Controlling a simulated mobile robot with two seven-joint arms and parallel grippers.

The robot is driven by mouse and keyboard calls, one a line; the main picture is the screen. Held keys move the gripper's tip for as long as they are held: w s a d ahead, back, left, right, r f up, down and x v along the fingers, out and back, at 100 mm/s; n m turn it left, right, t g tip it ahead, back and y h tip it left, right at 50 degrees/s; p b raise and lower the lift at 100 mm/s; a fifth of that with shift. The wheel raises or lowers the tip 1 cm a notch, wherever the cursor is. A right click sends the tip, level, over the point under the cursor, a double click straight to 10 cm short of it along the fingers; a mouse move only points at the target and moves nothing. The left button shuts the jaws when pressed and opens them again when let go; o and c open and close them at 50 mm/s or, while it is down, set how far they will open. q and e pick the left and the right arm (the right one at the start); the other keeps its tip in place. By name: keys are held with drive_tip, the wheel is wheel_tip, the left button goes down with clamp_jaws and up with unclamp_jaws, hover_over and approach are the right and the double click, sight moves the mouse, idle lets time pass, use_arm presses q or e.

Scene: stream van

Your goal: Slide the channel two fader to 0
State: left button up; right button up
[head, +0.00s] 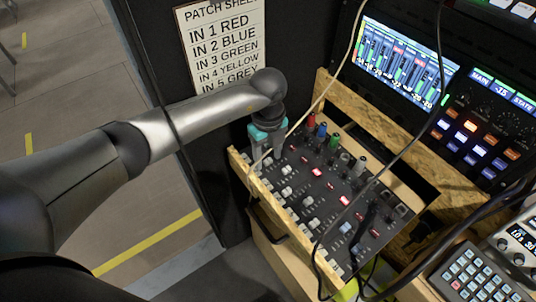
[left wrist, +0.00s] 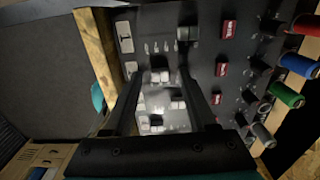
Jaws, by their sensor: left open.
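The dark mixer panel (head: 330,190) sits tilted in a wooden frame, with light fader caps along its left part. My left gripper (head: 264,150) is over its upper-left corner; the arm hides most of its fingers. In the left wrist view, the gripper (left wrist: 163,82) is open, its two dark fingers pointing at the panel. A light cap (left wrist: 160,76) shows between the fingertips, and other caps (left wrist: 178,104) show between the fingers. I cannot tell which cap is the channel two fader, nor whether a finger touches one. My right gripper is not in view.
Coloured cable plugs (head: 321,131) stand along the mixer's back edge. Black and pale cables hang across the panel. A lit screen (head: 400,62) and a button panel (head: 470,130) stand behind. A keypad (head: 478,275) is at lower right. A patch sheet (head: 222,45) hangs on the wall.

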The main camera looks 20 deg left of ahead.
use_arm(q)
clamp_jaws()
idle(0.3)
idle(1.1)
